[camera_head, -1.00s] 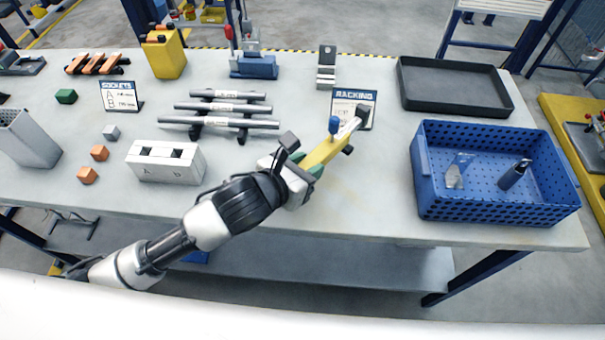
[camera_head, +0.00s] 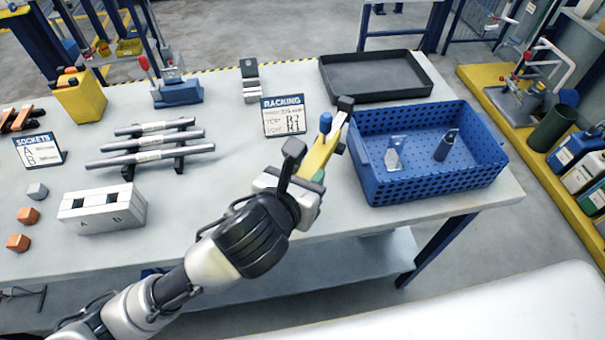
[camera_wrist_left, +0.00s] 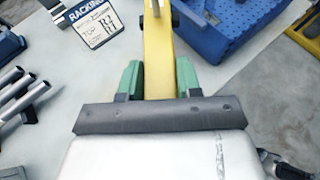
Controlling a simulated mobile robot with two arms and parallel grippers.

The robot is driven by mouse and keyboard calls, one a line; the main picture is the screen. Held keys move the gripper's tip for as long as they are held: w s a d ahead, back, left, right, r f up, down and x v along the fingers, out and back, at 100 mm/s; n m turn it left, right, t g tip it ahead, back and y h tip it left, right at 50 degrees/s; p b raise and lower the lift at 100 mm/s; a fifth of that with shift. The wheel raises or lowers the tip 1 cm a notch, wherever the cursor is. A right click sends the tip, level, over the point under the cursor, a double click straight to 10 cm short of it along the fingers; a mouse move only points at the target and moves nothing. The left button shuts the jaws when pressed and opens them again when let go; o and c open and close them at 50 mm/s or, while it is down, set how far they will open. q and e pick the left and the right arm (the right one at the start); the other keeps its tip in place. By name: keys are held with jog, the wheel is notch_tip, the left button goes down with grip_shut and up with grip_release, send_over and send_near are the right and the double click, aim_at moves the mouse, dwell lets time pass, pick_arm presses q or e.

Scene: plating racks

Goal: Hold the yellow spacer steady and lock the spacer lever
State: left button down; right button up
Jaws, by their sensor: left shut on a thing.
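My left gripper (camera_head: 310,176) is shut on the yellow spacer (camera_head: 320,152), near the left wall of the blue bin. The spacer points up and away from the gripper, over the table. A blue knob (camera_head: 326,122) stands up on its side, probably the spacer lever; whether it is locked I cannot tell. The far end of the spacer carries a dark and grey piece (camera_head: 344,106). In the left wrist view the spacer (camera_wrist_left: 157,45) sits between the green finger pads, and its far end is cut off. My right gripper is not in view.
The blue perforated bin (camera_head: 375,182) holds two small items, just right of the spacer. The racking sign (camera_head: 284,117) stands to its left. A black tray (camera_head: 340,90) lies behind the bin. Grey bars (camera_head: 157,141) and a white socket block (camera_head: 100,212) lie left.

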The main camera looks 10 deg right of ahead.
pick_arm(q)
jog(key=shift+w+a+f+b, duration=0.2)
jog(key=shift+w+a+f, duration=0.25)
jog(key=shift+a+f, duration=0.5)
jog(key=shift+w+a+f+b, duration=0.25)
jog(key=shift+w+a+f, duration=0.25)
jog(key=shift+a+f, duration=0.4)
jog(key=shift+w+a+f+b, duration=0.2)
jog(key=shift+w+a+f, duration=0.25)
jog(key=shift+a+f, duration=0.45)
jog(key=shift+w+a+f+b, duration=0.25)
jog(key=shift+w+a+f, duration=0.15)
jog(key=shift+a+f, duration=0.4)
jog(key=shift+w+a+f+b, duration=0.2)
jog(key=shift+w+a+f, duration=0.15)
jog(key=shift+a+f, duration=0.4)
jog(key=shift+w+a+f+b, duration=0.25)
jog(key=shift+w+a+f, duration=0.25)
jog(key=shift+a, duration=0.45)
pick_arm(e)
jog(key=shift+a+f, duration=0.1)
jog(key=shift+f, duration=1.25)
pick_arm(q)
jog(key=shift+s+f, duration=0.1)
jog(key=shift+f, duration=0.55)
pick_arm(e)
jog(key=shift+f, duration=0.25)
pick_arm(q)
jog(key=c, duration=0.8)
grip_release()
